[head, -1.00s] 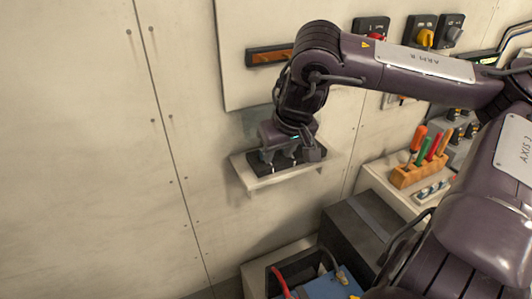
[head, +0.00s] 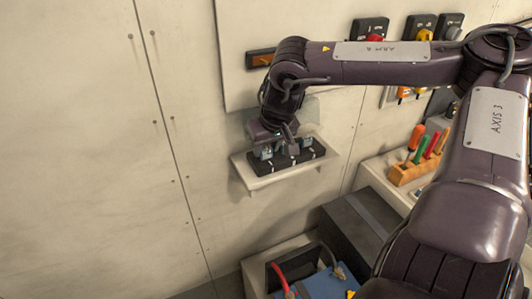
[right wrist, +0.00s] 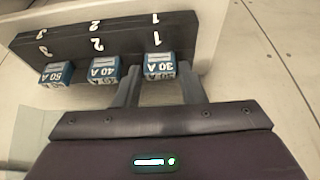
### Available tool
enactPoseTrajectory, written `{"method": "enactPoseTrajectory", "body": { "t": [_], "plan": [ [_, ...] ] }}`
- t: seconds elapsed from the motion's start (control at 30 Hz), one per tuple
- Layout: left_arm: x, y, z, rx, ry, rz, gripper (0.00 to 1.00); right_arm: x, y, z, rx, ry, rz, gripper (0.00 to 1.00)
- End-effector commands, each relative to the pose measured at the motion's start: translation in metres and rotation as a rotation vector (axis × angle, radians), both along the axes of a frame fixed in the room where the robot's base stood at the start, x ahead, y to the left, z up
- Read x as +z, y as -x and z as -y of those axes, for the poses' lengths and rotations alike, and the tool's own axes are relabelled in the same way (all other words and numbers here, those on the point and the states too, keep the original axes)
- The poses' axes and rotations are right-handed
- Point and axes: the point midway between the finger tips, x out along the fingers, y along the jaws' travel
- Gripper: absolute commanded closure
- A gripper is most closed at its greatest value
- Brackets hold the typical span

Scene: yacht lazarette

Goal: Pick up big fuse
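Three small blue fuses stand in a black fuse block (head: 290,163) on a wall shelf. In the right wrist view, the block (right wrist: 75,38) is upside down, with the fuses marked 50 A (right wrist: 57,75), 40 A (right wrist: 103,70) and 30 A (right wrist: 160,66). The 30 A fuse looks largest there, but I cannot tell whether that is only nearness. My right gripper (head: 289,143) is at the block; in the wrist view its fingers (right wrist: 159,84) are apart, one on each side of the 30 A fuse's near end. I see no contact. My left gripper is out of view.
The shelf (head: 262,183) juts from a pale panelled wall. An orange rack (head: 408,174) of screwdrivers stands at the right. Dark boxes and a blue battery (head: 325,284) lie below. Rotary switches (head: 371,31) are on the wall above. The wall at the left is clear.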

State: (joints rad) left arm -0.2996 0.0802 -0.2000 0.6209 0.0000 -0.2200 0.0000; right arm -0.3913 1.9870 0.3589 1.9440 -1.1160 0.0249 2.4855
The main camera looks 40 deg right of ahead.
Motion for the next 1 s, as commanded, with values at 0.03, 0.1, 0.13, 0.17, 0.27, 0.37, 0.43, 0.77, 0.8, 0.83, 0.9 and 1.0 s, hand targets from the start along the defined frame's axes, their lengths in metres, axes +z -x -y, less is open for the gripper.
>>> {"method": "enactPoseTrajectory", "body": {
  "t": [0.03, 0.1, 0.13, 0.17, 0.27, 0.37, 0.43, 0.77, 0.8, 0.83, 0.9, 1.0],
  "plan": [
    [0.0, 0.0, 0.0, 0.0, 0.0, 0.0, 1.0, 0.0, 0.0, 0.0, 0.0, 0.0, 0.0, 0.64],
    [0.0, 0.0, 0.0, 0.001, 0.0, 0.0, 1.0, 0.0, 0.0, 0.0, 0.0, 0.0, 0.0, 0.64],
    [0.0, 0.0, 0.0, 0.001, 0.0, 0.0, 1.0, 0.0, 0.0, 0.0, 0.0, 0.0, 0.0, 0.68],
    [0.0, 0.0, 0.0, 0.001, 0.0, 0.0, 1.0, 0.0, 0.0, 0.0, 0.0, 0.0, 0.0, 0.72],
    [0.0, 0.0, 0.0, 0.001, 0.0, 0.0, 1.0, 0.0, 0.0, 0.0, 0.0, 0.0, 0.0, 0.85],
    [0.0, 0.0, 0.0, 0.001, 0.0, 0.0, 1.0, 0.0, 0.0, 0.0, 0.0, 0.0, 0.0, 0.91],
    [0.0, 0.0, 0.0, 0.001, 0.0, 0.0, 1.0, 0.0, 0.0, 0.0, 0.0, 0.0, 0.0, 0.91],
    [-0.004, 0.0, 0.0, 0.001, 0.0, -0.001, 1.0, 0.012, -0.001, 0.0, 0.001, 0.001, 0.003, 0.91],
    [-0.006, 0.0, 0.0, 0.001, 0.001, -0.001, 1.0, 0.016, -0.001, 0.0, 0.001, 0.002, 0.005, 0.91],
    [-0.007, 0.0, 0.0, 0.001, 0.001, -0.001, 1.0, 0.02, -0.001, 0.0, 0.001, 0.002, 0.005, 0.91],
    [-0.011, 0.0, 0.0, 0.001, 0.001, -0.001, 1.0, 0.031, -0.001, 0.0, 0.0, 0.002, 0.006, 0.91],
    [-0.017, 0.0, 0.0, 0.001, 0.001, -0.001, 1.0, 0.052, -0.001, 0.0, 0.0, 0.005, 0.007, 0.91]
  ]
}}
